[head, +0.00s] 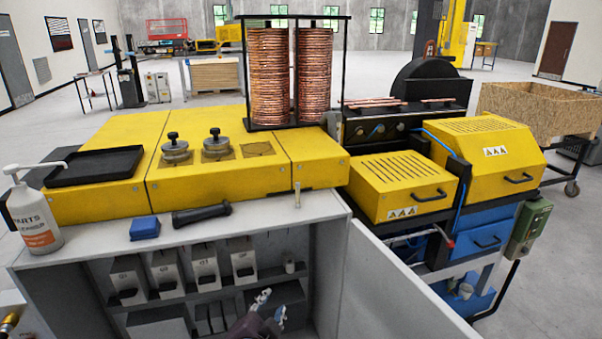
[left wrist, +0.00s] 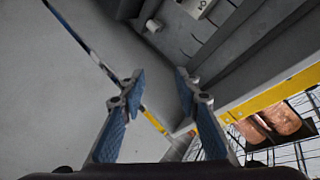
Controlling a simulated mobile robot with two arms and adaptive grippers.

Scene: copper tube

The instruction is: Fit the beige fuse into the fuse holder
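My left gripper (head: 271,305) is low in front of the open grey cabinet. In the left wrist view its blue-padded fingers (left wrist: 160,86) stand apart with nothing between them. Inside the cabinet a small pale cylinder (head: 289,266) sits on the shelf to the right of the labelled grey holders (head: 243,262). It may be the fuse or a fitting; it is too small to tell. A small beige peg (head: 297,195) stands near the right end of the cabinet's top. I cannot tell which holder is the fuse holder.
The open cabinet door (head: 400,285) juts out on the right. A blue block (head: 145,228) and a black-handled tool (head: 202,214) lie on the cabinet's top. A white pump bottle (head: 33,215) stands at the left. The yellow machine (head: 220,180) is behind.

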